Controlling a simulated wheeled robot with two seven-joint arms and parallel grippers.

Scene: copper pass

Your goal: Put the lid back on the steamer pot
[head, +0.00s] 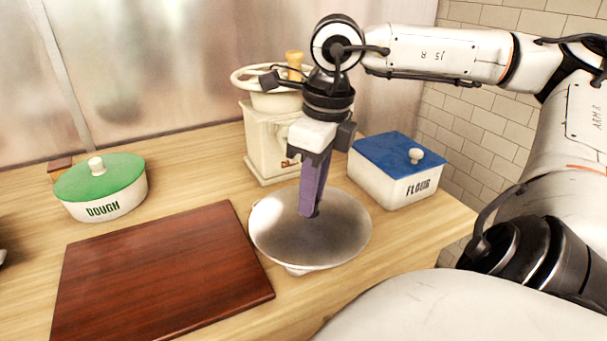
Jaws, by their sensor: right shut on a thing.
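A round, shiny grey metal lid (345,240) lies roughly level right of the cutting board. My right gripper (309,212) points straight down at the lid's middle, with its purple fingers shut on the lid's handle, which they hide. A small pale piece (303,271) shows under the lid's front edge and may be part of the steamer pot. The lid covers the rest, so I cannot tell whether the lid is resting on it or held just above it. My left gripper is not in view.
A dark red-brown cutting board (160,275) lies at front left. A green-lidded DOUGH pot (105,205) stands behind it. A cream grinder-like machine (265,140) stands behind the lid, and a blue-lidded FLOUR box (400,185) stands close at right. The counter's right edge is near.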

